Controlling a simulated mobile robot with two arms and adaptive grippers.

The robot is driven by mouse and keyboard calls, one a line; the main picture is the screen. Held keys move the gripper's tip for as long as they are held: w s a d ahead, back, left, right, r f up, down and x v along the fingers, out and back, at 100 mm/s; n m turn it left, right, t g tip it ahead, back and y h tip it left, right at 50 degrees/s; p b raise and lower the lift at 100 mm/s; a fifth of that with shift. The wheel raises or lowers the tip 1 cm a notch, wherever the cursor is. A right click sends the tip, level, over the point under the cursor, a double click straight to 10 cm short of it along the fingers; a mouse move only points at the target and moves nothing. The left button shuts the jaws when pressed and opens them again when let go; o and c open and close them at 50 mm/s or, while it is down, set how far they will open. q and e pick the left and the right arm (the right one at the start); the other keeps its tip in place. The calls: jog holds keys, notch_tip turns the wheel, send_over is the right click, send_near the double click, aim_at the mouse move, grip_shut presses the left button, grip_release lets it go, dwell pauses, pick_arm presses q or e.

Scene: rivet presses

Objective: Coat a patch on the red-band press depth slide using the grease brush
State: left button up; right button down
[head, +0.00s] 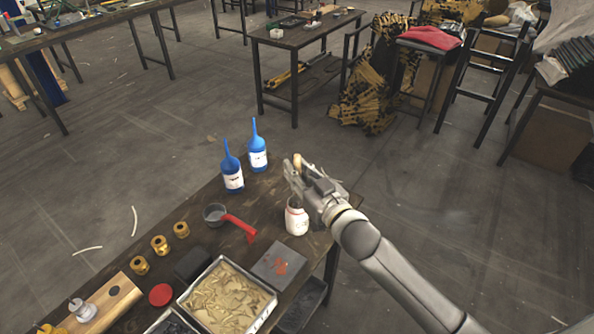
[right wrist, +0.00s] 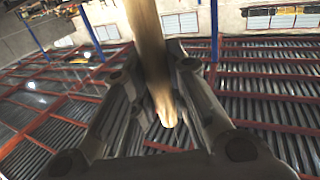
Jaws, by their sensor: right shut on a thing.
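My right gripper (head: 296,172) is at the right end of the workbench, above a white jar with a red label (head: 297,218). It is shut on a tan wooden stick-like thing, which looks like the grease brush's handle (right wrist: 150,40). In the right wrist view the handle runs between the two fingers (right wrist: 158,85). Only a small tan end of the brush (head: 297,159) shows in the head view; I cannot make out its bristles. The jar stands upright on the bench. I cannot make out the red-band press or its depth slide. My left gripper is not in view.
Two blue-capped bottles (head: 232,172) stand at the bench's back. A grey pot with a red handle (head: 238,227), several brass fittings (head: 160,245), a tray of shavings (head: 272,297), a grey block (head: 278,265) and a red disc (head: 160,295) lie on the bench. Open floor lies to the right.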

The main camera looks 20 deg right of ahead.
aim_at(298, 155)
jog(key=shift+f+b, duration=0.4)
jog(key=shift+f, duration=0.2)
dwell(0.7)
notch_tip(298, 155, up, 7)
jog(key=p, duration=0.7)
jog(key=shift+r, duration=0.1)
dwell(0.4)
dwell(0.4)
